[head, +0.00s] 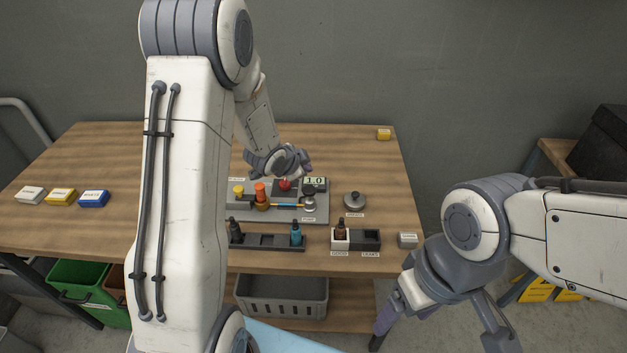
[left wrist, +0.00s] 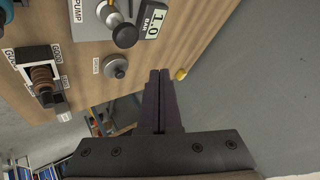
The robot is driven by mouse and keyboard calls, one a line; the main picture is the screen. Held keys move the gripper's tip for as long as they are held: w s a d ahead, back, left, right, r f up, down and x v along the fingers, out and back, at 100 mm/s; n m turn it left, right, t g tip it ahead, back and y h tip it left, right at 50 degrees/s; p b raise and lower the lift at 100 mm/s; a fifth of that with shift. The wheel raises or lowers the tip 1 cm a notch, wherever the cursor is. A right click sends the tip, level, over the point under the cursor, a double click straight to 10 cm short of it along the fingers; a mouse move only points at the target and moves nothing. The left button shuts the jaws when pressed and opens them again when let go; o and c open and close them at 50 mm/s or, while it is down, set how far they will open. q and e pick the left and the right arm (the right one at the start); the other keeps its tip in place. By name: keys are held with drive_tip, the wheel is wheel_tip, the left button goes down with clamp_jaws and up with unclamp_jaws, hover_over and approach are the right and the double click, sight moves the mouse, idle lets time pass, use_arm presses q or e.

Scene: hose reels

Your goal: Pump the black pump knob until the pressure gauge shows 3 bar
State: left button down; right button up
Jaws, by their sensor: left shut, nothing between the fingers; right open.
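The black pump knob (head: 309,188) tops a silver post on the grey plate (head: 290,216), with a PUMP label in front. In the left wrist view the knob (left wrist: 125,36) is at the top. The gauge (head: 315,181) behind it reads 1.0; its BAR display (left wrist: 152,22) also shows in the left wrist view. My left gripper (head: 304,165) is above and behind the gauge area, apart from the knob. Its fingers (left wrist: 160,95) are shut and empty in the left wrist view. My right gripper (head: 440,335) is open and empty, off the table's front right.
A round grey part (head: 354,201) lies right of the plate. A bottle rack (head: 268,241) and two-part box (head: 371,239) stand in front. The table's right back is mostly clear.

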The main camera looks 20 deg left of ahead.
idle(0.4)
use_arm(q)
drive_tip(key=s+d+r+n+g+b, duration=0.15)
drive_tip(key=s+d+r+g, duration=0.3)
drive_tip(key=s+d, duration=0.85)
drive_tip(key=s+d+r+n+g, duration=0.1)
drive_tip(key=s+d+g, duration=0.1)
drive_tip(key=s, duration=0.9)
drive_tip(key=s+d+r+n+g, duration=0.1)
drive_tip(key=s+d+r+g, duration=0.1)
drive_tip(key=s, duration=0.9)
drive_tip(key=shift+s+d+r+g, duration=0.15)
drive_tip(key=shift+s+d+g, duration=0.2)
drive_tip(key=shift+d, duration=0.2)
use_arm(e)
wheel_tip(320, 180, down, 2)
drive_tip(key=shift+f, duration=0.1)
drive_tip(key=shift+c, duration=0.3)
